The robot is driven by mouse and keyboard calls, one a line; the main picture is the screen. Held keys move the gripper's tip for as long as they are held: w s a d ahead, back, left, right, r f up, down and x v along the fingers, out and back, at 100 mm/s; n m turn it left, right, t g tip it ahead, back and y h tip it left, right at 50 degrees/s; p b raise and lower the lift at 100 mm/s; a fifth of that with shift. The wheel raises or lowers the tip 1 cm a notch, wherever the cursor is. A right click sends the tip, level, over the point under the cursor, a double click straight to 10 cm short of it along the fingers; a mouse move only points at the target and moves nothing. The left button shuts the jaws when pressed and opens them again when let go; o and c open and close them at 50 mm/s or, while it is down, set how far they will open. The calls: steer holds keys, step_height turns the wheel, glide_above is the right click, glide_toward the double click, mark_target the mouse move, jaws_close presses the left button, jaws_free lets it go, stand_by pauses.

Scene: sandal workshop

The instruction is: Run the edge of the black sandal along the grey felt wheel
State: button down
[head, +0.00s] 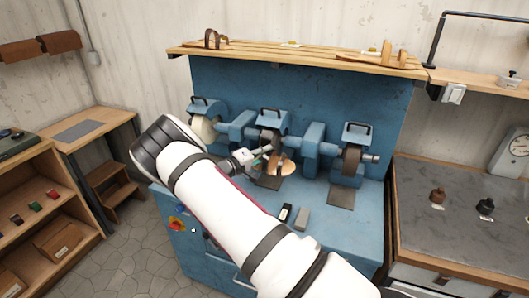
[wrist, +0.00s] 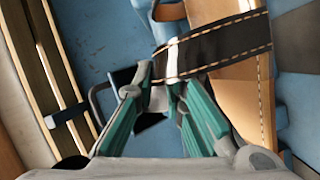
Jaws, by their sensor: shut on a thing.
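The black sandal, with a tan sole and a wide black stitched strap, is in my gripper over the blue machine; its sole (head: 283,166) shows in the head view. In the wrist view, the teal fingers of my gripper (wrist: 164,92) are shut on the near end of the black strap (wrist: 220,45). The sole (wrist: 238,95) extends to the right of the fingers. The machine carries a pale wheel (head: 204,129) at left, a partly hidden wheel (head: 269,136) in the middle, directly behind the sandal, and a dark grey-brown wheel (head: 352,158) at right. I cannot tell whether sandal and wheel touch.
A black-and-white block (head: 285,212) and a grey block (head: 302,217) lie on the blue bench before the wheels. A dark pad (head: 341,195) lies below the right wheel. A wooden shelf (head: 300,56) overhangs the machine. A grey-topped table (head: 450,235) stands at right.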

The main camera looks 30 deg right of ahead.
mark_target(283, 156)
steer(key=shift+s+d+r+p, duration=0.1)
steer(key=shift+s+d+p, duration=0.35)
steer(key=shift+s+d, duration=0.1)
steer(key=shift+w+d, duration=0.2)
stand_by(1.7)
steer(key=shift+s+d+r+p, duration=0.1)
steer(key=shift+s+d+p, duration=0.3)
steer(key=shift+s+d, duration=0.25)
stand_by(0.5)
steer(key=shift+s+d, duration=0.2)
steer(key=shift+d, duration=0.1)
steer(key=shift+s+d+p, duration=0.25)
steer(key=shift+p, duration=0.15)
steer(key=shift+s+d, duration=0.25)
steer(key=shift+s, duration=0.05)
stand_by(0.3)
steer(key=shift+s+d, duration=0.2)
steer(key=shift+s, duration=0.1)
steer(key=shift+s+d, duration=0.1)
steer(key=shift+s, duration=0.1)
steer(key=shift+s+d, duration=0.3)
steer(key=shift+d, duration=0.1)
stand_by(1.4)
